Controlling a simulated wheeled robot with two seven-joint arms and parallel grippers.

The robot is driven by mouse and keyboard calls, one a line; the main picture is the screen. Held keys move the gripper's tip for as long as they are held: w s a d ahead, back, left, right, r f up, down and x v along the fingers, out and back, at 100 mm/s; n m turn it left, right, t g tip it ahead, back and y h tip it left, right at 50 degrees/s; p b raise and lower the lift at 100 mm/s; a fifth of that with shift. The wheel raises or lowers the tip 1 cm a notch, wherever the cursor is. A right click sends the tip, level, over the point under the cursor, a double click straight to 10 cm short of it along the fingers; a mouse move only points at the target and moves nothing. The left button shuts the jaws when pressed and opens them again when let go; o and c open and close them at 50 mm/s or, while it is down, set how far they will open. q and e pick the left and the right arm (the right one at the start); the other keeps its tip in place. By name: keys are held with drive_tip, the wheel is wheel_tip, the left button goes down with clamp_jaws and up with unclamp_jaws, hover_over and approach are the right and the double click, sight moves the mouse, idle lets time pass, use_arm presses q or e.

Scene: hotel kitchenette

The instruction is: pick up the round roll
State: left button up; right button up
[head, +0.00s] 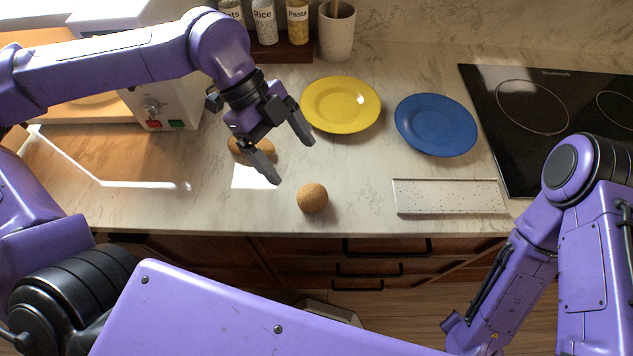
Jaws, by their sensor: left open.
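The round roll (312,198) is a small brown ball-shaped bread near the front edge of the counter. My left gripper (289,160) is open and empty, above the counter, up and to the left of the round roll and apart from it. A second, longer brown roll (238,146) lies behind the left gripper and is partly hidden by it. My right arm stands at the right of the view; its gripper is not visible.
A yellow plate (341,104) and a blue plate (436,124) lie behind the roll. A speckled tray (449,197) is to its right, a black cooktop (545,120) farther right. Jars (264,22) and a cup (337,32) stand at the back. Bare counter surrounds the round roll.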

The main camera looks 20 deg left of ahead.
sight(307, 190)
use_arm(q)
drive_tip(key=s+d+f, duration=0.2)
drive_tip(key=f, duration=0.1)
drive_tip(key=shift+s+p, duration=0.1)
drive_tip(key=shift+p, duration=0.2)
drive_tip(key=x, duration=0.3)
drive_tip(key=w+p+x, duration=0.1)
drive_tip(key=x, duration=0.1)
drive_tip(key=shift+s+a+f, duration=0.1)
drive_tip(key=shift+a+f, duration=0.1)
drive_tip(key=shift+a, duration=0.05)
drive_tip(key=shift+s+d, duration=0.1)
drive_tip(key=shift+d, duration=0.05)
drive_tip(key=c, duration=1.1)
use_arm(e)
drive_tip(key=shift+s+d+r, duration=0.1)
drive_tip(key=shift+s+r, duration=0.1)
drive_tip(key=shift+r, duration=0.3)
drive_tip(key=shift+s+r, duration=0.15)
drive_tip(key=shift+r, duration=0.35)
